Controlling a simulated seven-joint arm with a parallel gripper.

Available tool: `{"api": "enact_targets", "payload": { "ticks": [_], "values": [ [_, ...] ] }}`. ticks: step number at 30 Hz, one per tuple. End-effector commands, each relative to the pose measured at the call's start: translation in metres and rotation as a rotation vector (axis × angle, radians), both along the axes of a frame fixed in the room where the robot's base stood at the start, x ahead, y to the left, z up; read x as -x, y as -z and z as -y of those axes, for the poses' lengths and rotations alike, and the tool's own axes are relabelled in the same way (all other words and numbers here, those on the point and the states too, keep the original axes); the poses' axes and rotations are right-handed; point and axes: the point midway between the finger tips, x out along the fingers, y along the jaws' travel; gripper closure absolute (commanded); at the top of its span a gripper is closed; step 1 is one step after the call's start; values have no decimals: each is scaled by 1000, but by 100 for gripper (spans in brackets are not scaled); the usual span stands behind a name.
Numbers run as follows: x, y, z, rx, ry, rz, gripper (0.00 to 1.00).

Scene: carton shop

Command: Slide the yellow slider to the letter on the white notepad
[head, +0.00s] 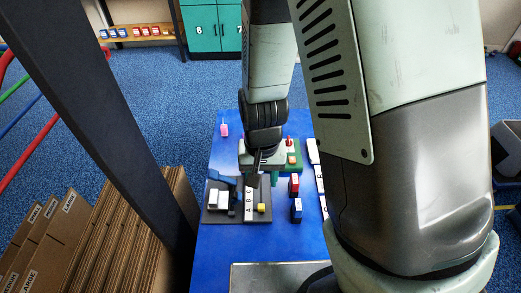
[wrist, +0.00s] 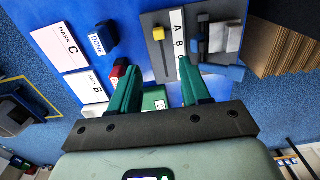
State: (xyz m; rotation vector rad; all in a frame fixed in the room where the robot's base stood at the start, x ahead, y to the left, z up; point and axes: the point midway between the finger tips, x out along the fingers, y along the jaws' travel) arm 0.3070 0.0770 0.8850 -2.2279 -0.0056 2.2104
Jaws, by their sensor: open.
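The yellow slider (wrist: 158,33) is on a dark grey board (wrist: 158,60), beside the A end of a white strip (wrist: 178,32) lettered A, B, C. In the head view the slider (head: 262,208) is near the strip's lower end. Two white cards lie on the table: one reads MARK with a large C (wrist: 68,48), the other shows a B (wrist: 92,88), partly hidden. I cannot tell which is the notepad. My gripper (wrist: 160,90) is open and empty, its green fingers apart, above the table at the board's C end, clear of the slider.
A blue block labelled DONE (wrist: 103,39) and a red block (wrist: 118,70) stand between cards and board. White and grey blocks (wrist: 226,38) with dark blue parts sit across the strip. A pink object (head: 224,129) is at the table's far left. Cartons (head: 55,235) stand left.

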Motion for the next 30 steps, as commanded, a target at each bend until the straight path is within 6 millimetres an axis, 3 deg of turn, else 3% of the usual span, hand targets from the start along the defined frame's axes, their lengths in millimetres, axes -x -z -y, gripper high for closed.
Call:
{"api": "enact_targets", "payload": {
  "ticks": [8, 21, 30],
  "values": [
    [3, 28, 0, 7, 2, -12, 53],
    [2, 101, 0, 6, 1, -10, 53],
    [2, 115, -1, 5, 0, -7, 53]
  ]
}}
